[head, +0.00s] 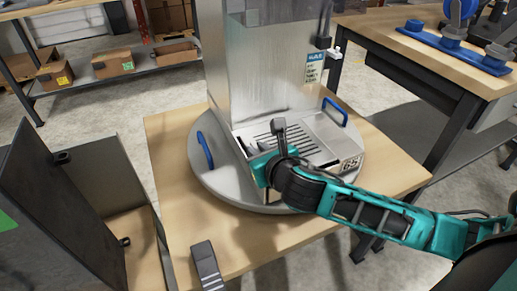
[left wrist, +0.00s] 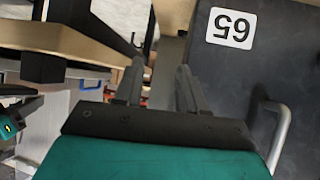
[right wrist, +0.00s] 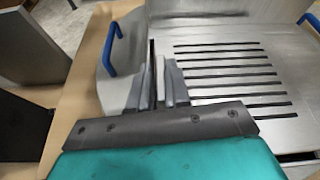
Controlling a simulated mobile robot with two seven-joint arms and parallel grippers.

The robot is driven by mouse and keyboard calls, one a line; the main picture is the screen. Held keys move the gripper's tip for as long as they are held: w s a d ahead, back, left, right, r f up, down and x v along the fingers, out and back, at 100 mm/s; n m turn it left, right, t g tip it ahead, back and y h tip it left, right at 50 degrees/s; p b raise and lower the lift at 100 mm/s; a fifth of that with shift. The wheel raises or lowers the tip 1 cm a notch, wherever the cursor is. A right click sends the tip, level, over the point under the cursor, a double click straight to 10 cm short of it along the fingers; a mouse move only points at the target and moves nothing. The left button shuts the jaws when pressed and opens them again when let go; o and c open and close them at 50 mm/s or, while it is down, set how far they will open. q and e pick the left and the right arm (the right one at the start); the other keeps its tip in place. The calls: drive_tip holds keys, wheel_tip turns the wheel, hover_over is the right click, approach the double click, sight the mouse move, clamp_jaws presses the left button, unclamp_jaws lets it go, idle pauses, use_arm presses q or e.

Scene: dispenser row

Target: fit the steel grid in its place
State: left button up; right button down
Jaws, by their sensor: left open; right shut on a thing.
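The steel grid (head: 289,139), a flat plate with dark parallel slots, is at the foot of the dispenser (head: 275,70), above its round base. In the right wrist view the slotted grid (right wrist: 235,76) lies just right of the fingers. My right gripper (right wrist: 160,72) is shut at the grid's near left side; a thin dark edge shows between its fingers. In the head view the right gripper's teal body (head: 262,165) hides the grid's left part. I cannot tell whether the grid sits flush. My left gripper (left wrist: 157,82) is open and empty in the left wrist view.
Blue handles (head: 205,150) stand on the round grey base (head: 235,185). The wooden table (head: 175,215) is mostly bare around it. A dark open cabinet (head: 50,220) is at left. A dark panel labelled 65 (left wrist: 260,75) with a handle stands right of my left fingers.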

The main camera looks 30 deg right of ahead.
drive_tip(key=shift+f, duration=0.25)
drive_tip(key=c, duration=1)
unclamp_jaws()
drive_tip(key=d+p+v, duration=0.1)
drive_tip(key=p+v, duration=0.2)
drive_tip(key=v, duration=1)
drive_tip(key=shift+a, duration=0.45)
